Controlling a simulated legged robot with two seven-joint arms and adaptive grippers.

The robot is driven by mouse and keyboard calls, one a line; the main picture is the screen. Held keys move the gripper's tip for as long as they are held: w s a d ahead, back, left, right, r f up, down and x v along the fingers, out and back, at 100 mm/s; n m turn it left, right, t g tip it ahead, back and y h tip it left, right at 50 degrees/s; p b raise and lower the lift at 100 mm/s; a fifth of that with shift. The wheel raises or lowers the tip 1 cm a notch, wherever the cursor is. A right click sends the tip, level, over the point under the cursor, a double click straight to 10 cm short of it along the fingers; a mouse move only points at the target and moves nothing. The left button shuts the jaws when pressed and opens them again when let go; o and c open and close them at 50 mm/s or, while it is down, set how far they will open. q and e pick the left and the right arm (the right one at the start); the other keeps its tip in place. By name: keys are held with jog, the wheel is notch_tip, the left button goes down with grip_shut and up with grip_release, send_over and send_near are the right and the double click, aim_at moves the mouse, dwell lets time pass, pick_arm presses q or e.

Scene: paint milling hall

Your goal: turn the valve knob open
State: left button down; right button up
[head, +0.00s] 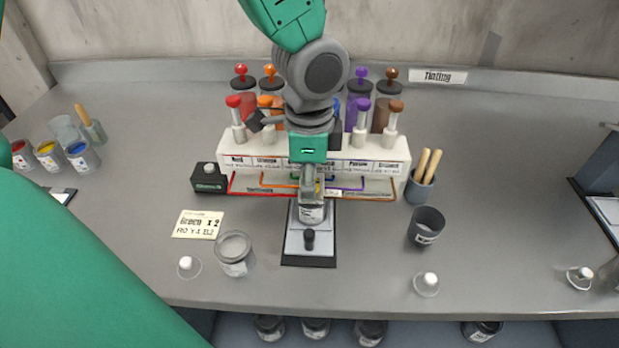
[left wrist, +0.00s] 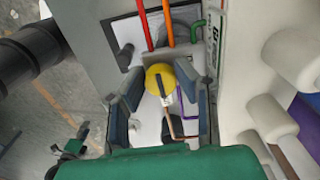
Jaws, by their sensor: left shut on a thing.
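A round yellow knob (left wrist: 158,78), which I take to be the valve knob, shows in the left wrist view between the two blue-grey fingers of my left gripper (left wrist: 163,98). The gripper is shut on it. In the head view my left gripper (head: 311,184) reaches down in front of the middle of the white tinting rack (head: 397,153) and hides the knob. A small labelled jar (head: 312,213) stands just below the fingers on a grey plate (head: 295,243). My right gripper is not in view.
Several coloured plungers, such as a red one (head: 233,102) and a brown one (head: 396,107), stand along the rack.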

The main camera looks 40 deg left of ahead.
pick_arm(q)
jog(key=n+p, duration=0.3)
jog(key=p, duration=0.1)
jog(key=shift+w+d+r+n, duration=0.15)
jog(key=shift+w+r+n, duration=0.15)
jog(key=shift+n, duration=0.1)
jog(key=n+p, duration=0.3)
jog(key=n, duration=0.1)
jog(key=shift+p, duration=0.4)
jog(key=n+p, duration=0.3)
jog(key=n, duration=0.2)
jog(key=shift+n+p, duration=0.4)
jog(key=shift+w+f+n+p, duration=0.1)
jog(key=shift+n+p, duration=1)
jog(key=shift+n, duration=0.9)
jog(key=c, duration=1.3)
grip_release()
jog(key=shift+o, duration=0.2)
jog(key=shift+f, duration=0.15)
